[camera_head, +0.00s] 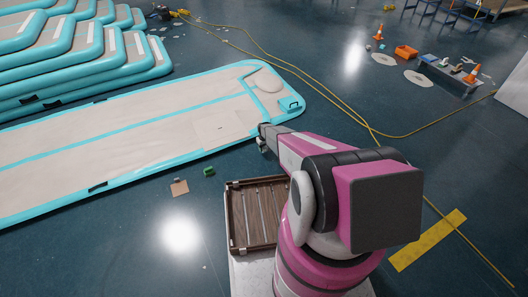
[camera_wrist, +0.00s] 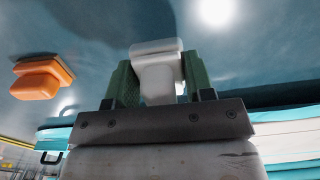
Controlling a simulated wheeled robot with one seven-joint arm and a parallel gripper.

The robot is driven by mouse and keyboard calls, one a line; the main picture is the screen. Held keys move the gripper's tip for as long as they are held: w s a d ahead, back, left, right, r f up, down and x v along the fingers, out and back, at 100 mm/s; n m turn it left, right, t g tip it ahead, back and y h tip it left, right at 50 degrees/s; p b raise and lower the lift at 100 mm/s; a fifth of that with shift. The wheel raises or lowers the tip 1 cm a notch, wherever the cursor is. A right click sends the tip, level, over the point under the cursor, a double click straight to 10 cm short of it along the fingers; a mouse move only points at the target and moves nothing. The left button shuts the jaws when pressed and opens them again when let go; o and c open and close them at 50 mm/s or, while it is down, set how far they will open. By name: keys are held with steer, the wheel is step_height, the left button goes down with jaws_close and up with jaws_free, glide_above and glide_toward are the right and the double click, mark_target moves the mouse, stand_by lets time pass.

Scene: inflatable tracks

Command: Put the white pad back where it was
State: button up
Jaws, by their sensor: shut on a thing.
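The white pad (camera_wrist: 157,72) shows in the wrist view as a pale block between the two green fingers of my gripper (camera_wrist: 150,85). My gripper is shut on it, and both fingers touch its sides. In the head view my arm reaches away to the left, and my gripper (camera_head: 262,141) is near the right edge of the flat inflatable track (camera_head: 150,130). The pad is too small and too hidden by my arm to make out clearly there.
An orange block (camera_wrist: 42,78) lies left in the wrist view. A slatted wooden tray (camera_head: 233,222) is before my arm. A green object (camera_head: 209,171) and a tan piece (camera_head: 180,188) lie on the floor. Yellow hose (camera_head: 340,118) crosses behind. Stacked tracks (camera_head: 75,55) stand upper left.

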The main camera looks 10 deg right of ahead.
mark_target(264, 150)
steer(key=shift+f, duration=1.55)
steer(key=shift+f, duration=0.15)
steer(key=o, duration=0.8)
steer(key=shift+o, duration=0.2)
step_height(264, 150, up, 12)
steer(key=shift+s+f, duration=0.1)
steer(key=s+r+m, duration=0.1)
steer(key=s+r, duration=1.7)
steer(key=r, duration=0.3)
steer(key=s+r+m, duration=0.2)
steer(key=s+r, duration=1.7)
steer(key=r, duration=0.3)
steer(key=shift+m, duration=0.3)
